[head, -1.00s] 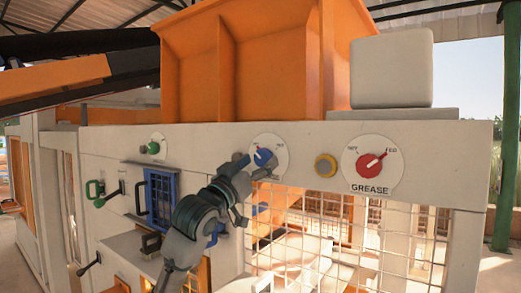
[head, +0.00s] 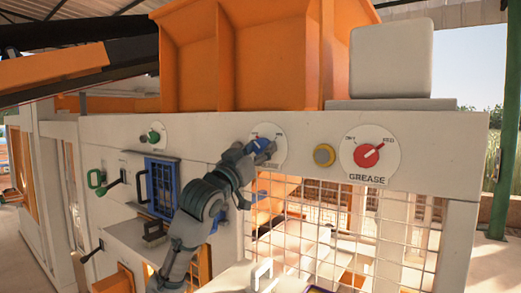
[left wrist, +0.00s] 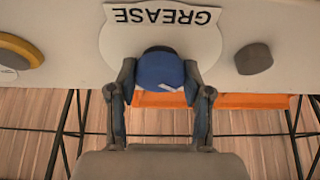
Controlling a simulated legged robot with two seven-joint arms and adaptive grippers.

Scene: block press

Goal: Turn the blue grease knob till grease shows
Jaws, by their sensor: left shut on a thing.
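The blue grease knob (head: 262,143) sits on a round white dial on the pale front beam of the press. In the left wrist view, the blue knob (left wrist: 160,70) is between both fingers of my left gripper (left wrist: 159,78), which is shut on it from both sides. The dial (left wrist: 115,40) behind it carries the word GREASE, upside down there. In the head view, my left gripper (head: 256,152) covers part of the knob and dial. The knob's pointer is too small and hidden to read. My right gripper is not in view.
A red knob (head: 367,155) on another GREASE dial and a yellow button (head: 324,155) are to the right. A green knob (head: 153,136) is to the left. A wire mesh guard (head: 330,215) hangs below the beam. An orange hopper (head: 240,60) stands above.

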